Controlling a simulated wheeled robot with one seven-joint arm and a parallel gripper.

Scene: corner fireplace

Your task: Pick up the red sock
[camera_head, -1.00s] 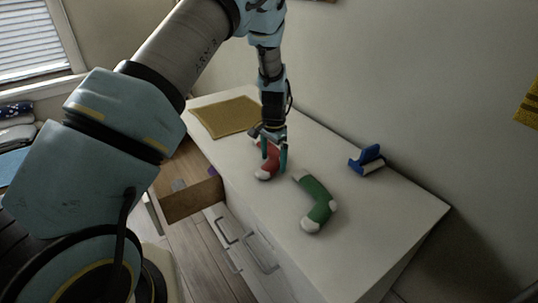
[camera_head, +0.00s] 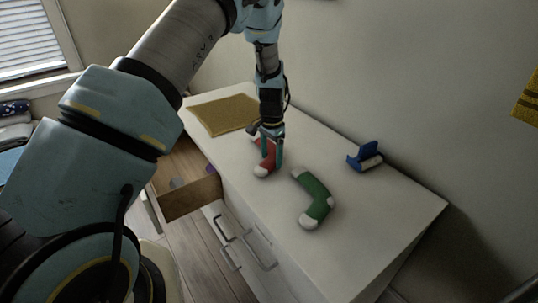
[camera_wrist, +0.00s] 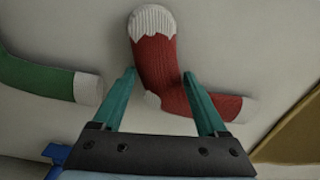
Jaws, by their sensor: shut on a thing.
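The red sock (camera_head: 262,169) with white cuff, heel and toe is on the white cabinet top, near its left edge. It also shows in the wrist view (camera_wrist: 155,60). My gripper (camera_head: 271,163) points down over it, with its teal fingers on either side of the sock's middle; in the wrist view the gripper (camera_wrist: 159,74) is shut on it. The sock's white end sticks out below the fingers in the head view. I cannot tell whether it is clear of the surface.
A green sock (camera_head: 316,195) lies to the right, close to the gripper; a blue object (camera_head: 366,157) is farther right. A mustard mat (camera_head: 223,114) lies behind, at left. An open drawer (camera_head: 190,198) juts from the cabinet (camera_head: 375,215). The wall rises behind.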

